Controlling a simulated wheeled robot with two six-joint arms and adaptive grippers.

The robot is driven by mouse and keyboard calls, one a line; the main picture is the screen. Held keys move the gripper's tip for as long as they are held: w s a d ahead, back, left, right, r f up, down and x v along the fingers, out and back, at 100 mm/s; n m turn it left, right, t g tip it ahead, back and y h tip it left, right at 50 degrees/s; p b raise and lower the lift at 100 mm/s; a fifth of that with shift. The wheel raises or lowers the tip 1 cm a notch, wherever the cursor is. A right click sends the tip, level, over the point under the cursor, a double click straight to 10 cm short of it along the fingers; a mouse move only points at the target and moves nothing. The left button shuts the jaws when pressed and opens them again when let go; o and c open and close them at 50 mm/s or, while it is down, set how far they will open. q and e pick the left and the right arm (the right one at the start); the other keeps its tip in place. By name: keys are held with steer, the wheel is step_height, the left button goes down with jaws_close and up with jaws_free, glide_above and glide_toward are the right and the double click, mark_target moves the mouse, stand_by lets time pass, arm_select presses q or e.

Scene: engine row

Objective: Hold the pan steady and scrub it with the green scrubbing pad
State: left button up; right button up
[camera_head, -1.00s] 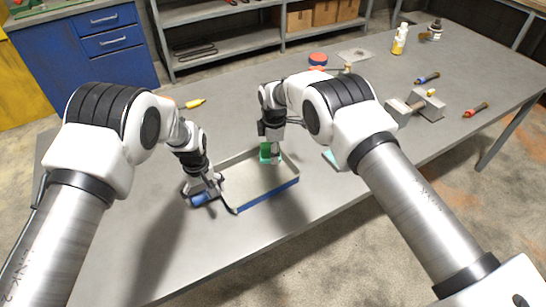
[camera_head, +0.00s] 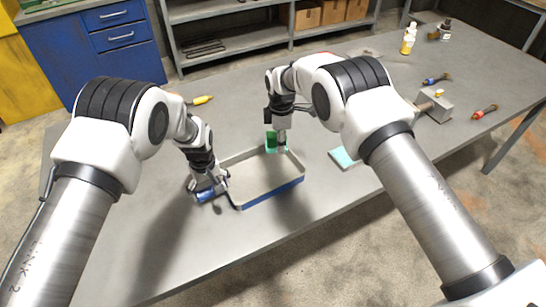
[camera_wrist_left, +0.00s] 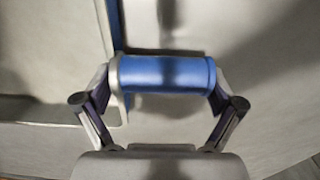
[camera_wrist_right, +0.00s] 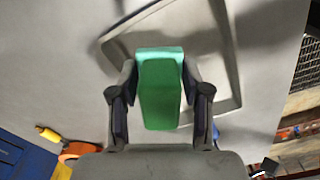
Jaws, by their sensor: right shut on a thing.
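The pan (camera_head: 272,196) is a shallow grey rectangular tray with a blue front side, lying flat on the table. Its blue handle (camera_wrist_left: 165,73) points left in the head view. My left gripper (camera_head: 210,190) is at the handle; its fingers are spread wide, one by each end of the handle in the left wrist view. My right gripper (camera_wrist_right: 158,85) is shut on the green scrubbing pad (camera_wrist_right: 160,65), which also shows in the head view (camera_head: 270,142). The pad is at the pan's far side; I cannot tell whether it touches the pan.
A yellow-handled tool (camera_head: 200,100) lies behind. The near table edge is clear.

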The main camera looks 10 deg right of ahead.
stand_by(0.3)
arm_select(q)
step_height(320, 180, up, 12)
stand_by(0.3)
steer(key=shift+f, duration=0.1)
